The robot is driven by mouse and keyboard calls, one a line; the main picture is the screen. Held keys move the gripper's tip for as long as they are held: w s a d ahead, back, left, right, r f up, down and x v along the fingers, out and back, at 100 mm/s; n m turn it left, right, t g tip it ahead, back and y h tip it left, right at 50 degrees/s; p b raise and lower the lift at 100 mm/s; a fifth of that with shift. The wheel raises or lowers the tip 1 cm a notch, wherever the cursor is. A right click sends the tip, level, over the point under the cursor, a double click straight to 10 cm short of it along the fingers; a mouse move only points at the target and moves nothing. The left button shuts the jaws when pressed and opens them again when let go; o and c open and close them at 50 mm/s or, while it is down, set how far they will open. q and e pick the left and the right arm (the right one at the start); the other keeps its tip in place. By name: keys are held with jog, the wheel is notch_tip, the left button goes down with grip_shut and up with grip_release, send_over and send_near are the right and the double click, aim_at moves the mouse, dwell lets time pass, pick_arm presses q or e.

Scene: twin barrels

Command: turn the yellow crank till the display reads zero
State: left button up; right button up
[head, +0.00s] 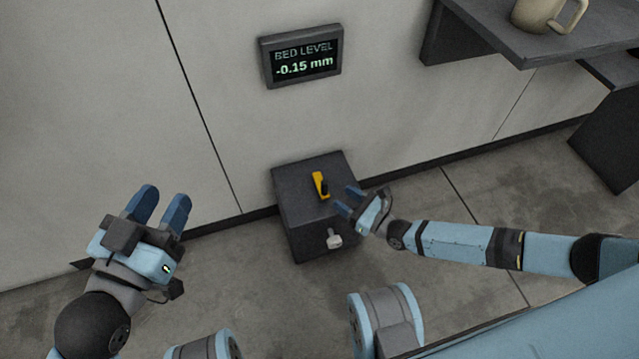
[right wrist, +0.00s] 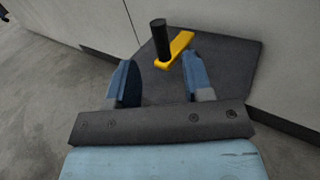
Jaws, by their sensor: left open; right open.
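The yellow crank (head: 319,183) sits on top of a dark box on the floor against the wall. Its black upright handle (right wrist: 159,45) shows in the right wrist view, on the end of the yellow arm (right wrist: 176,48). The display (head: 302,56) on the wall reads "BED LEVEL -0.15 mm". My right gripper (head: 347,201) is open, just right of the crank. In the right wrist view the handle stands beyond and between the open fingertips (right wrist: 160,75), and I see no contact. My left gripper (head: 163,205) is open and empty, far left of the box.
The dark box (head: 308,218) has a light grey knob (head: 335,241) on its front face. A dark shelf (head: 540,38) with a beige mug (head: 545,14) juts out at upper right. Bare floor lies between my left gripper and the box.

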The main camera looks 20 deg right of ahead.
aim_at(322, 185)
jog(key=b+x, duration=0.2)
jog(key=x, duration=0.6)
jog(key=shift+f, duration=0.1)
jog(key=shift+w+a, duration=0.2)
jog(key=shift+w, duration=0.25)
pick_arm(q)
jog(key=shift+w+a+r+m+t+h, duration=0.1)
jog(key=shift+w+a+m+t+h, duration=0.15)
jog(key=shift+m, duration=0.2)
jog(key=shift+w+a+r+m+t+h, duration=0.1)
jog(key=shift+w+m+t, duration=0.15)
jog(key=shift+w+m, duration=0.15)
jog(key=shift+s, duration=0.1)
pick_arm(e)
grip_shut()
